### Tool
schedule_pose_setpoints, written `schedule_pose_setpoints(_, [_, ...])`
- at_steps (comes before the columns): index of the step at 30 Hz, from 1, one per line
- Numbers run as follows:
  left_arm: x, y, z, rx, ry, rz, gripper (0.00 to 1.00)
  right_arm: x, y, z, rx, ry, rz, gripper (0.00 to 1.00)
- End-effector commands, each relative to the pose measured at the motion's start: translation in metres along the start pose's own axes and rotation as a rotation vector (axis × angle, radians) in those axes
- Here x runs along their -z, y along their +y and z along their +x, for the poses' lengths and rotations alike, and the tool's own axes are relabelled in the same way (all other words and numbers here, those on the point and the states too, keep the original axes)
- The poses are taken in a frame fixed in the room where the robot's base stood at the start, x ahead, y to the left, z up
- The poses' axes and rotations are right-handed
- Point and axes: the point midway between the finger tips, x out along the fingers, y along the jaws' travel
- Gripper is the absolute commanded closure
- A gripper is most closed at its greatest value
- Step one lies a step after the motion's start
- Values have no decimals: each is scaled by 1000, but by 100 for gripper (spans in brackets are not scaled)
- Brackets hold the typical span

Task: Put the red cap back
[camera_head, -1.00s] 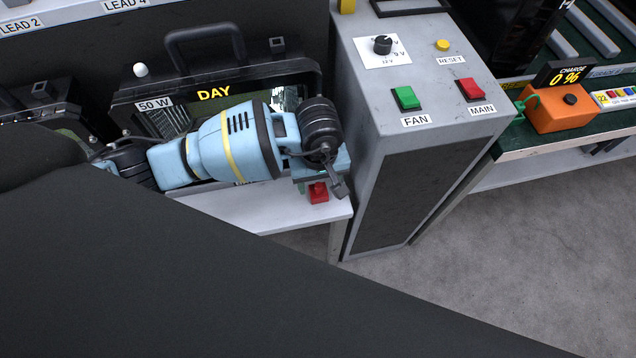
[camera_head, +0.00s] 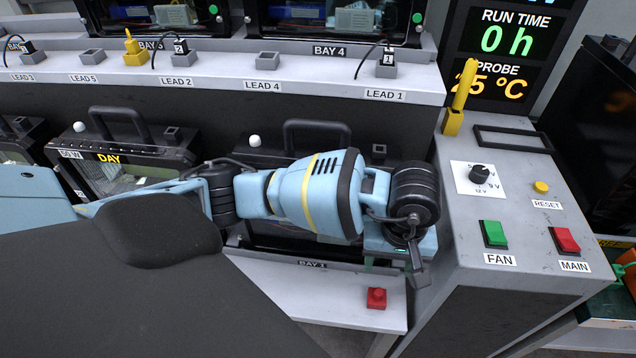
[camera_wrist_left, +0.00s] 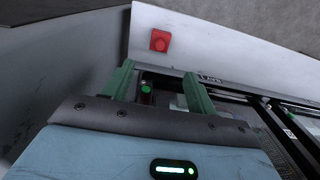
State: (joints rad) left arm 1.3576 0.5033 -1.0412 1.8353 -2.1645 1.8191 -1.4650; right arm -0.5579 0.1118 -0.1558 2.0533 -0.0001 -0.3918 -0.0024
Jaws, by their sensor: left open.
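The red cap (camera_head: 376,298), a small block with a knob, sits on the white shelf edge (camera_head: 330,300) in front of a bay. It also shows in the left wrist view (camera_wrist_left: 160,40), beyond my fingertips. My left gripper (camera_head: 392,252) is above and behind the cap in the head view, apart from it. In the left wrist view its green fingers (camera_wrist_left: 157,85) are spread with nothing between them. A dark floodlight housing (camera_head: 255,155) with a handle and white knob stands behind my left arm, partly hidden. My right gripper is not in view.
A grey control box (camera_head: 480,260) with a dial, green FAN and red MAIN switches stands close right of my left gripper. A DAY housing (camera_head: 135,165) stands at left. A ledge (camera_head: 330,75) with lead sockets runs behind. My dark arm link covers the lower left.

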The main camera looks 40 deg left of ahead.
Motion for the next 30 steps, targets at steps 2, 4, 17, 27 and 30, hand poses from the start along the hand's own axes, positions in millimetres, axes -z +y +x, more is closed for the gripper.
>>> schedule_pose_setpoints(2, [0, 0, 0, 0, 0, 0, 43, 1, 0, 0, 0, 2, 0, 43])
schedule_pose_setpoints(4, [0, 0, 0, 0, -2, 0, 43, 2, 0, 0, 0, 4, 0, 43])
schedule_pose_setpoints(17, [-175, 42, 19, -267, -837, -361, 43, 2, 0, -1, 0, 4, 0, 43])
schedule_pose_setpoints(27, [-220, 65, -47, -255, -1867, -1174, 43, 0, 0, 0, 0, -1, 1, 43])
schedule_pose_setpoints(30, [-200, 60, -49, -176, -2149, -1467, 43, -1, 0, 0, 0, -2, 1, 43])
